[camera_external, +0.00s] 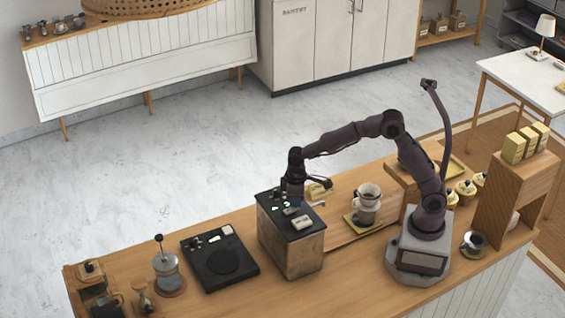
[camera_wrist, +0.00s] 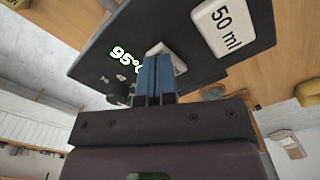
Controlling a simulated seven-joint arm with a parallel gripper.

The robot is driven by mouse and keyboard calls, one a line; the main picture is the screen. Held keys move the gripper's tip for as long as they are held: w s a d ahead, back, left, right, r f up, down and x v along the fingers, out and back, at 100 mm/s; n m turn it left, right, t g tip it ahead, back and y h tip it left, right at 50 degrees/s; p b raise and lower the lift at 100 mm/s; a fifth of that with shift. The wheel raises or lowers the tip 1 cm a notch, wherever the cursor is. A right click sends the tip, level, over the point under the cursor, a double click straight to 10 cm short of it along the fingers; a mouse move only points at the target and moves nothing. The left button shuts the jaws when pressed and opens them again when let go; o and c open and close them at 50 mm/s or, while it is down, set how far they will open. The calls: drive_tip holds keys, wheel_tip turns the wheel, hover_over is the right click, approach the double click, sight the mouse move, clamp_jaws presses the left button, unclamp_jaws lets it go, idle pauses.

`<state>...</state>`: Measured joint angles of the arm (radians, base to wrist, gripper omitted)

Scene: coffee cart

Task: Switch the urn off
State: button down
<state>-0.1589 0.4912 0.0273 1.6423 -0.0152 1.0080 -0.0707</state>
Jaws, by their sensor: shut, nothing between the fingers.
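The urn (camera_external: 290,250) is a brown box with a black top, standing on the wooden counter. Its top (camera_external: 268,215) carries small lit markings and a pale block (camera_external: 301,222). In the wrist view the black panel (camera_wrist: 110,65) shows a green-white "95°C" readout, a white "50 ml" plate (camera_wrist: 222,27) and a dark round knob (camera_wrist: 118,93). My gripper (camera_wrist: 157,62) is shut and empty, its blue fingers at a white piece (camera_wrist: 180,67) on the panel that they partly hide. I cannot tell whether they touch it. In the external view my gripper (camera_external: 292,190) is over the urn's far edge.
A black flat scale-like device (camera_external: 220,265) and a glass press (camera_external: 167,272) stand left of the urn. A white dripper and cup (camera_external: 367,200) stand to its right, near my base. A yellowish item (camera_external: 320,190) lies behind the urn.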

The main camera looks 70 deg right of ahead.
drive_tip(key=shift+f, duration=0.55)
drive_tip(key=shift+r, duration=3.55)
drive_tip(key=shift+f, duration=0.1)
drive_tip(key=s, duration=0.1)
drive_tip(key=s+f, duration=0.1)
drive_tip(key=shift+s+d, duration=0.3)
drive_tip(key=shift+d, duration=0.05)
drive_tip(key=s+d+r+m+t, duration=0.1)
drive_tip(key=s+d+r+t, duration=0.1)
drive_tip(key=s, duration=0.8)
drive_tip(key=s+d+r+m+t, duration=0.2)
drive_tip(key=s+d+r, duration=0.3)
drive_tip(key=s, duration=0.5)
drive_tip(key=shift+s+t, duration=0.25)
drive_tip(key=shift+t, duration=0.55)
